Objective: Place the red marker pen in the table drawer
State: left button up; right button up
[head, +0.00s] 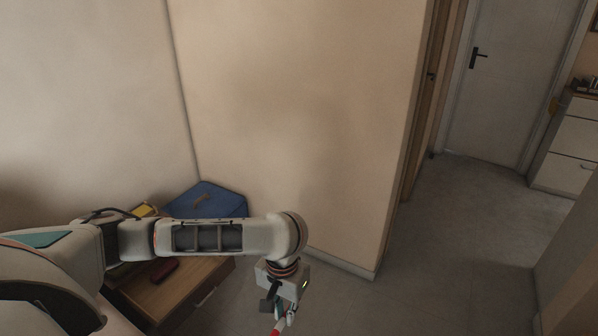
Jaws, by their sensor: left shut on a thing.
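My left gripper (284,318) hangs at the bottom middle of the head view, pointing down, beyond the right end of the wooden table. It is shut on the red marker pen (277,332), of which only a small red and white part shows at the picture's lower edge. The wooden table (185,290) stands at the lower left, partly hidden by my left arm. Its drawer front (205,297) with a pale handle faces right and looks closed. My right gripper is not in view.
A blue box (208,199) stands at the table's back. A dark red item (164,271) lies on the table top, and a yellow item (145,210) is behind my arm. A wall corner (375,270) rises behind the gripper. Open floor (450,250) leads to a white door (510,80).

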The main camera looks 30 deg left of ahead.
aim_at(187, 280)
jog(key=i+u, duration=0.35)
jog(key=i, duration=0.15)
jog(key=i+l+u, duration=0.1)
jog(key=i+u, duration=0.3)
jog(key=i+j+u, duration=0.1)
jog(key=i+u, duration=0.35)
jog(key=i+l+u, duration=0.1)
jog(key=i+u, duration=0.55)
jog(key=i, duration=0.25)
